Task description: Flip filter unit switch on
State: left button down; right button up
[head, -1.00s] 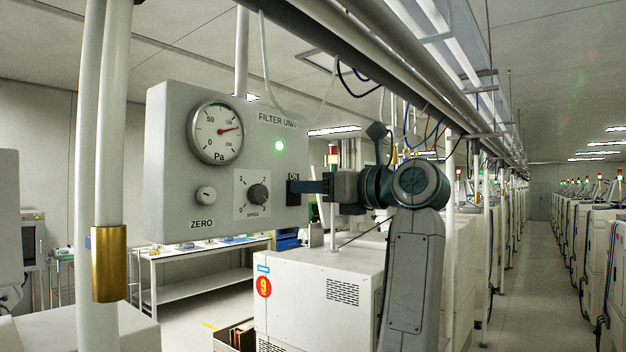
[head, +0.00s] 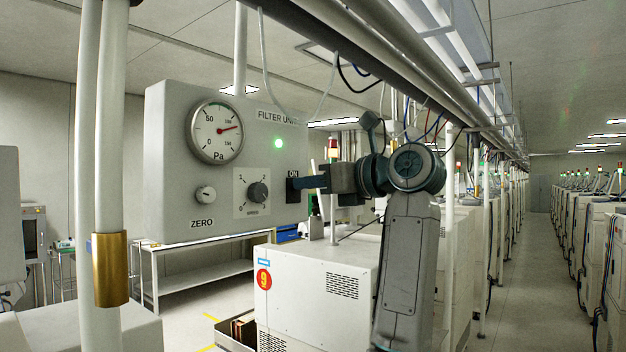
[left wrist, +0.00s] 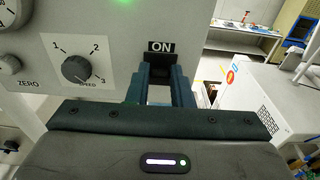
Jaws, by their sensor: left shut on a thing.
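The filter unit (head: 225,105) is a grey box with a pressure gauge, a ZERO knob, a speed knob and a lit green lamp (head: 278,143). Its switch (head: 293,190) is at the lower right, under a black ON label (head: 293,174). My left gripper (head: 302,184) reaches it from the right, tilted slightly up toward the wrist. In the left wrist view, the two fingers of my left gripper (left wrist: 160,84) are shut on the dark switch (left wrist: 160,72), just below the ON label (left wrist: 161,47). The fingers partly hide the switch, so its lever position is unclear. My right gripper is out of view.
A speed knob (head: 259,192) sits just left of the switch. White pipes (head: 112,170) stand at the left. A white machine (head: 312,285) with a red 9 mark is below, and a white bench (head: 205,262) stands behind. Overhead rails run along the top.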

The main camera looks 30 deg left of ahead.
pick_arm(q)
jog(key=c, duration=1.3)
grip_release()
jog(key=d+b, duration=0.1)
jog(key=d, duration=0.2)
jog(key=d+b, duration=0.1)
jog(key=d, duration=0.3)
jog(key=s+d+r+b, duration=0.1)
jog(key=d+b, duration=0.1)
jog(key=d, duration=0.1)
jog(key=shift+d, duration=0.35)
jog(key=shift+w, duration=0.1)
